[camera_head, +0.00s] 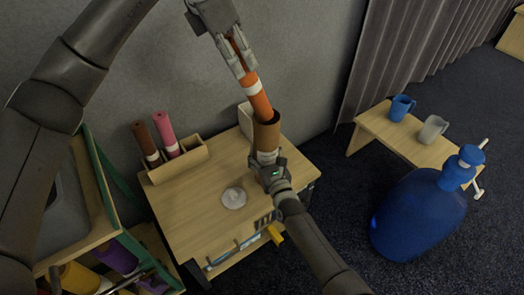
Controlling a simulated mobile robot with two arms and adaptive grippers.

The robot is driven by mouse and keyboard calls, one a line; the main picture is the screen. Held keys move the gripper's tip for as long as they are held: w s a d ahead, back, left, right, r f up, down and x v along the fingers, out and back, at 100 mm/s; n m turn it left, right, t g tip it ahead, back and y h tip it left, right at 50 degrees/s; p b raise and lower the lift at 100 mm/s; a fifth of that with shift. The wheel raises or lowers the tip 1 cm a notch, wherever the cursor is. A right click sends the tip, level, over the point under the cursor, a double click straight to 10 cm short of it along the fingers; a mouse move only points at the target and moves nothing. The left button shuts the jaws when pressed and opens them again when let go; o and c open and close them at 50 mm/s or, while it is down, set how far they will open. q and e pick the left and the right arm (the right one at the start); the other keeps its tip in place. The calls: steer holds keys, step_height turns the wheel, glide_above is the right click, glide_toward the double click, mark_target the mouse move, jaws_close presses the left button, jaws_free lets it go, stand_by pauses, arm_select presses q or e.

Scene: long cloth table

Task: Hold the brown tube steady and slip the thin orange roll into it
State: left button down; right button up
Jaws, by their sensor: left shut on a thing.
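My left gripper (236,60) reaches down from the top and is shut on the thin orange roll (256,94), which has a white band. The roll is tilted, and its lower end is at the open top of the brown tube (266,134). I cannot tell how far inside the end is. The brown tube stands nearly upright on the wooden table (205,185) and has a pale band low down.
A wooden holder (180,162) with a brown roll (145,140) and a pink roll (166,134) is at the table's back left. A small clear round item (234,197) lies left of my right gripper. A low bench (405,135) with mugs and a large blue bottle (420,215) stand right.

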arm_select(q)
steer(key=shift+f, duration=1.3)
steer(key=c, duration=0.9)
jaws_free()
steer(key=shift+r, duration=0.15)
steer(key=v, duration=1.2)
arm_select(e)
steer(key=o, duration=1.3)
steer(key=shift+o, duration=0.2)
steer(key=shift+s, duration=0.1)
